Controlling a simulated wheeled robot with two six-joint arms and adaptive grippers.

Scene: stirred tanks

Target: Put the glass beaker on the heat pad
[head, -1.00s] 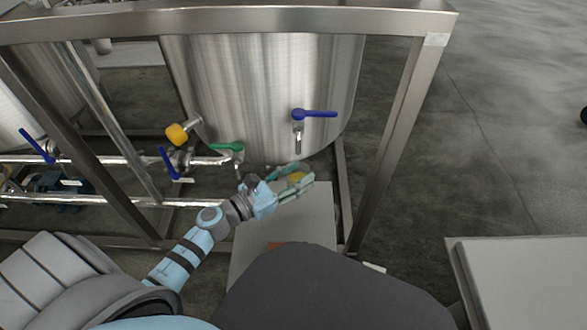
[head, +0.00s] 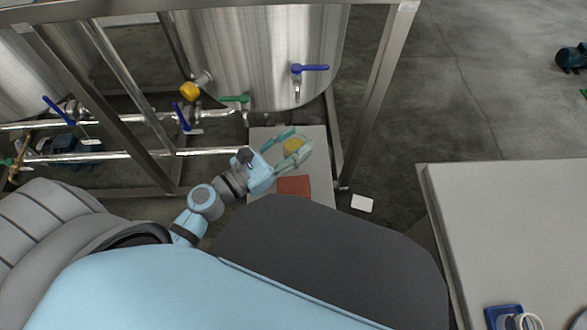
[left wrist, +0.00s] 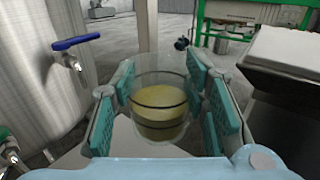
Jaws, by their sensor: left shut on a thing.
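The glass beaker (head: 292,147) holds a yellow content and sits between the fingers of my left gripper (head: 297,142), which is shut on it. In the left wrist view the beaker (left wrist: 160,108) is clear, with dark rings around it, and the teal finger pads flank it on both sides. In the head view it is over the light grey bench top by the tank; I cannot tell its height above it. A flat red-orange square (head: 294,186), possibly the heat pad, lies on that bench just nearer to me. My right gripper is not in view.
A steel tank (head: 270,60) with a blue-handled valve (head: 310,69) and a metal frame post (head: 372,110) stand close by. At right is a grey table (head: 490,220) with a blue square (head: 503,312) and a cream ring-shaped thing. A white square (head: 362,203) lies on the floor.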

